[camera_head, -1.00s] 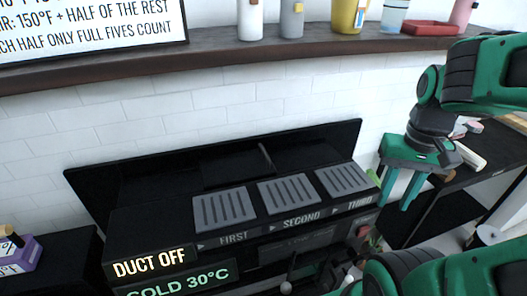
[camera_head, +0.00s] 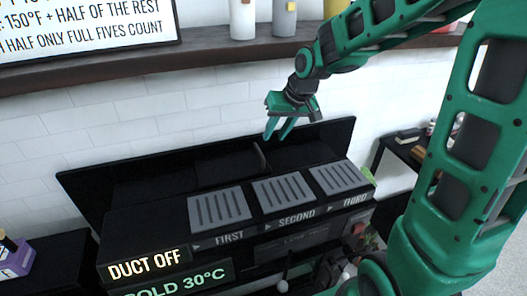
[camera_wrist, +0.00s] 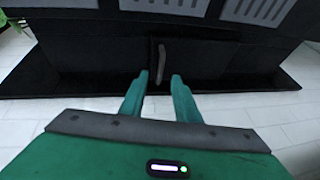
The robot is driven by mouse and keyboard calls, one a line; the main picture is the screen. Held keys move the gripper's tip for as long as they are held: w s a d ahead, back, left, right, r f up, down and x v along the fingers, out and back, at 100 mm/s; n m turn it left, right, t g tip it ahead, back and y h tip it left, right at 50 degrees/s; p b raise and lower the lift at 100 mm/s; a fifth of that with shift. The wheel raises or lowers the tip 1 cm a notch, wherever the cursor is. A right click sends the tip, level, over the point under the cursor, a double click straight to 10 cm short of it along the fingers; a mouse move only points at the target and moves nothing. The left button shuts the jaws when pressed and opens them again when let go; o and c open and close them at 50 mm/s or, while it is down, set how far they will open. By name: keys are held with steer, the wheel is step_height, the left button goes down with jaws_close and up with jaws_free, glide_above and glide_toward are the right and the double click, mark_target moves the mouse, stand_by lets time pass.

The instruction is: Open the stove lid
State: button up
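The black stove (camera_head: 150,215) stands against the white brick wall. A dark lid panel (camera_wrist: 205,62) lies at its back, between the grey grilles and the raised rear edge; it looks shut, though black on black makes this hard to judge. A thin grey-brown handle (camera_head: 260,157) is on it; it also shows in the wrist view (camera_wrist: 161,58). My gripper (camera_head: 276,138) is open and empty, its green fingers pointing down just above and behind the handle. In the wrist view my fingertips (camera_wrist: 160,76) are apart, with the handle ahead of the gap between them.
Three grey grilles (camera_head: 283,190) marked FIRST, SECOND and THIRD lie along the stove's front top. A dark wooden shelf (camera_head: 215,50) with bottles runs above, close to my wrist. A black side table (camera_head: 400,152) stands at right. A display reads "DUCT OFF" (camera_head: 144,264).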

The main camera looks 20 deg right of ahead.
mark_target(261, 154)
steer(key=x, duration=1.1)
steer(key=shift+w+a, duration=0.1)
steer(key=shift+a, duration=0.05)
steer(key=shift+r, duration=0.1)
jaws_close()
steer(key=shift+d, duration=0.25)
steer(key=shift+r, duration=0.1)
